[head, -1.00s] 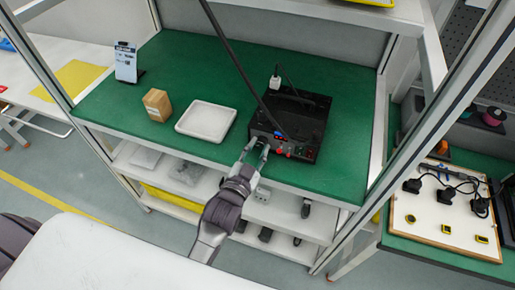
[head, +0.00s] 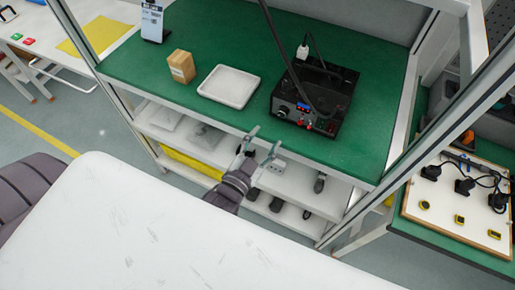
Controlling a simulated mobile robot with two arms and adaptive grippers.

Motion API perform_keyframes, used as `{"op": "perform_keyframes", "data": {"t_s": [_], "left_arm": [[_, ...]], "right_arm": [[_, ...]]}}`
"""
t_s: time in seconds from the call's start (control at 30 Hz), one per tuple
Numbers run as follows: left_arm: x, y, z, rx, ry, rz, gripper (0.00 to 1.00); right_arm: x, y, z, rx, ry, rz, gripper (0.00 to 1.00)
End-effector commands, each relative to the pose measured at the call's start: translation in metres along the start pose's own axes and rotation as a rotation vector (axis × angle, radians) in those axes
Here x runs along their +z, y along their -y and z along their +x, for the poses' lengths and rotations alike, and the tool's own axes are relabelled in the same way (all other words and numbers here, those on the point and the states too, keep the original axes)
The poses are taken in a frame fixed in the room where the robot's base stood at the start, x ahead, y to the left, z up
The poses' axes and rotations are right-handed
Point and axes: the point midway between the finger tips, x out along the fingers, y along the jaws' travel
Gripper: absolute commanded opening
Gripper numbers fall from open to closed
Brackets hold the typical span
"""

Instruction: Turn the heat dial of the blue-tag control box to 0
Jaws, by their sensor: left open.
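The black control box (head: 338,98) stands on the green bench top near its right side. Its front panel has a small blue patch (head: 303,106), red parts (head: 304,123) and a round dial (head: 282,112) at its left end. The dial's pointer and markings are too small to read, and I cannot tell whether the blue patch is a tag or a display. My left gripper (head: 265,140) is open and empty, in front of the bench's front edge, apart from the box and below-left of the dial in the picture. My right gripper is not in view.
A white tray (head: 229,87), a tan wooden block (head: 181,66) and a small sign (head: 152,20) stand left of the box on the green bench (head: 255,40). A cable rises behind the box. A metal post stands right of the bench. A board with plugs (head: 458,205) lies at right.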

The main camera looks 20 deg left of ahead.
Motion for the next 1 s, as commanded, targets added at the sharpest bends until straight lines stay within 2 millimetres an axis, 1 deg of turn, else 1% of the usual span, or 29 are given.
{"op": "perform_keyframes", "data": {"t_s": [0.03,0.1,0.2,0.3,0.87,0.93,0.97,1.0], "left_arm": [[0.001,-0.001,-0.011,0.002,0.004,0.0,0.54],[0.001,0.0,-0.021,0.001,0.003,0.0,0.54],[0.001,0.0,-0.032,0.001,0.002,0.0,0.54],[0.0,0.0,-0.037,0.0,0.0,0.001,0.54],[0.0,0.0,-0.038,0.0,0.0,0.0,0.54],[0.005,-0.002,-0.038,0.006,0.009,-0.002,0.54],[0.009,-0.005,-0.037,0.012,0.018,-0.004,0.54],[0.019,-0.01,-0.037,0.023,0.037,-0.01,0.54]], "right_arm": [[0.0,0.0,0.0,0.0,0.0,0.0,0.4],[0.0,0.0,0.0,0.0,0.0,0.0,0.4],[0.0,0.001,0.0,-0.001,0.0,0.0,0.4],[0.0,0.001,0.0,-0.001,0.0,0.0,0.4],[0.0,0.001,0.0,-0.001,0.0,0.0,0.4],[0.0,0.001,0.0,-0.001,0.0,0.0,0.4],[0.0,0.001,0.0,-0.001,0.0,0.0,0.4],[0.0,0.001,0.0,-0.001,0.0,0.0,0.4]]}}
